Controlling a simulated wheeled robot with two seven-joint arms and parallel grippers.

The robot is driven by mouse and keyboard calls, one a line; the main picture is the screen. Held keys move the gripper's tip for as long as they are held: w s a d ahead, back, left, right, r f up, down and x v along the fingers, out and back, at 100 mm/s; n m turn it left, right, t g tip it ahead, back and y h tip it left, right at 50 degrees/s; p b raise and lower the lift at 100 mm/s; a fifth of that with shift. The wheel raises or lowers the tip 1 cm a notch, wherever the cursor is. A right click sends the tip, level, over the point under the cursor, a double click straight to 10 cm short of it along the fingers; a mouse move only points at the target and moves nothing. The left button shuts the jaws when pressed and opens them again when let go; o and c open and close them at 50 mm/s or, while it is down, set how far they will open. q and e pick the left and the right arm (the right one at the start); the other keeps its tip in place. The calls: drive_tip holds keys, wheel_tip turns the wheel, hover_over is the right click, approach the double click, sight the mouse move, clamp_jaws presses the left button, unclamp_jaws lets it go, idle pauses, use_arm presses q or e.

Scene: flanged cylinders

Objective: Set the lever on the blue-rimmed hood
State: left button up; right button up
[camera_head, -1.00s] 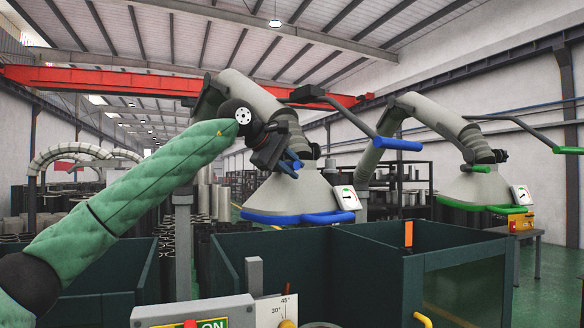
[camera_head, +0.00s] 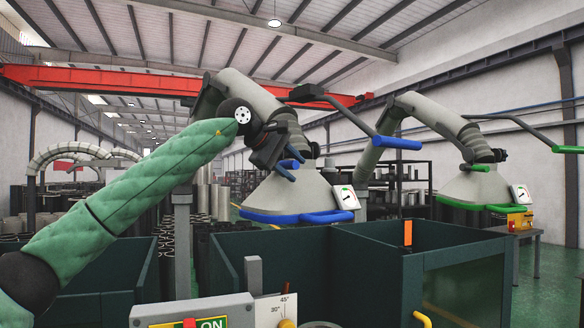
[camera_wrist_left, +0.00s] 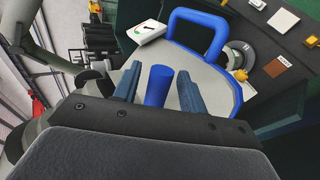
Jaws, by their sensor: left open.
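The blue-rimmed hood (camera_head: 290,192) is a grey cone on a jointed extraction arm, with a blue rim and a blue front handle (camera_head: 328,217). Its short blue lever (camera_head: 288,163) is on the hood's neck, partly hidden in the head view by my gripper. My left gripper (camera_head: 287,171) is at the neck, jaws open. In the left wrist view the blue lever (camera_wrist_left: 158,88) stands between the two open fingers (camera_wrist_left: 159,76), with a gap on each side. A white placard (camera_head: 346,197) with a dial mark is fixed beside the rim. My right gripper is out of view.
A green-rimmed hood (camera_head: 480,187) hangs at the right. Dark green bins (camera_head: 285,270) stand below the hoods. A grey control box (camera_head: 195,308) and an angle scale (camera_head: 275,309) are at the front. A blue-gripped bar (camera_head: 398,142) reaches over to the right.

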use_arm(q)
drive_tip(key=shift+s+a+r, duration=0.2)
drive_tip(key=shift+a+r, duration=0.05)
drive_tip(key=shift+a, duration=0.1)
drive_tip(key=shift+b+v, duration=0.55)
drive_tip(key=shift+v, duration=0.45)
drive_tip(key=b+v, duration=0.1)
drive_tip(key=v, duration=0.3)
drive_tip(key=shift+f, duration=0.15)
drive_tip(key=shift+s+a+r, duration=0.15)
drive_tip(key=shift+r, duration=0.15)
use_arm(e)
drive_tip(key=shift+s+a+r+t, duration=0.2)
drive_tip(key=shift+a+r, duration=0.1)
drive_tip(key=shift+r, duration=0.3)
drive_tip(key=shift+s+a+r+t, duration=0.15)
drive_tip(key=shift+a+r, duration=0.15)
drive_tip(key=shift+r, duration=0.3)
use_arm(q)
drive_tip(key=shift+f, duration=0.1)
